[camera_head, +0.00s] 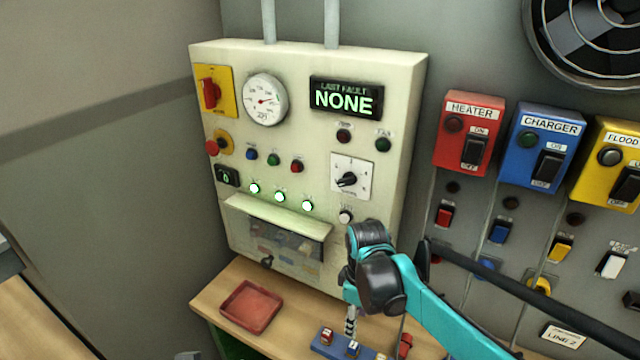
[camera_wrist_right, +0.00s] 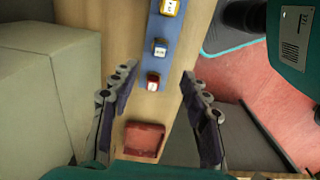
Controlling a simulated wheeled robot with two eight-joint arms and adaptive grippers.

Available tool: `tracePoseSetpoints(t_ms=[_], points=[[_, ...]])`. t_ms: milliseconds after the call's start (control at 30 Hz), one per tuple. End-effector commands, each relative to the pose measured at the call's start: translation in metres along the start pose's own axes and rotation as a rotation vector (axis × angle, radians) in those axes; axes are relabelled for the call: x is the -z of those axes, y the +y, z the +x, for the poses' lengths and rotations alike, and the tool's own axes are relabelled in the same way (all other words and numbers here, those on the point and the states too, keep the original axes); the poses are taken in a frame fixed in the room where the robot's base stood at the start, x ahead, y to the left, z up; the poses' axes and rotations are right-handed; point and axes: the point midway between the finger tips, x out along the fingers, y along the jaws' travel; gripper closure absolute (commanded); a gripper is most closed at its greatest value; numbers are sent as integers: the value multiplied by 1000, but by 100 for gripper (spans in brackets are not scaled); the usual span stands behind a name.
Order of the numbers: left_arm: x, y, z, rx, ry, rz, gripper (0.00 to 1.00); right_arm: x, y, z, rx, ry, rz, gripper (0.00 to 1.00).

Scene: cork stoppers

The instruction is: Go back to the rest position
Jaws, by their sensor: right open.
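My right gripper (camera_head: 350,325) hangs below the black wrist of my teal arm, over the wooden shelf in front of the cream control panel (camera_head: 395,120). In the right wrist view the two fingers of the right gripper (camera_wrist_right: 157,78) stand wide apart with nothing held between them. Beyond them is a blue strip (camera_wrist_right: 174,60) bearing a yellow block (camera_wrist_right: 171,7), a blue block (camera_wrist_right: 160,47) and a red block (camera_wrist_right: 153,80). The strip also shows in the head view (camera_head: 323,347), close to the right gripper. My left gripper cannot be made out.
A red tray (camera_head: 250,305) lies on the wooden shelf (camera_head: 215,285), left of the right gripper. The panel has a gauge (camera_head: 265,99), a display reading NONE (camera_head: 345,98) and a flap (camera_head: 275,218). Wall boxes include a red heater box (camera_head: 468,130) and a blue charger box (camera_head: 540,145).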

Motion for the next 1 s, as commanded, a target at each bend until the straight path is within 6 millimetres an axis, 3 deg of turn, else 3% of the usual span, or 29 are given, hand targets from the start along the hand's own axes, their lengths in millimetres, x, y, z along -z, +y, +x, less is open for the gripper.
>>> tracePoseSetpoints(t_ms=[167,367,600,800,1000], points=[[-2,0,3,0,0,0,7,-15,-8,-6,-52,49,114,54],[-8,0,11,0,0,0,7,-50,-30,-12,-177,211,427,54],[-13,0,18,0,0,0,7,-84,-51,-4,-273,440,778,54],[-14,0,20,0,0,0,7,-95,-57,3,-297,552,922,54],[-14,0,20,0,0,0,7,-96,-58,3,-299,570,945,54]])
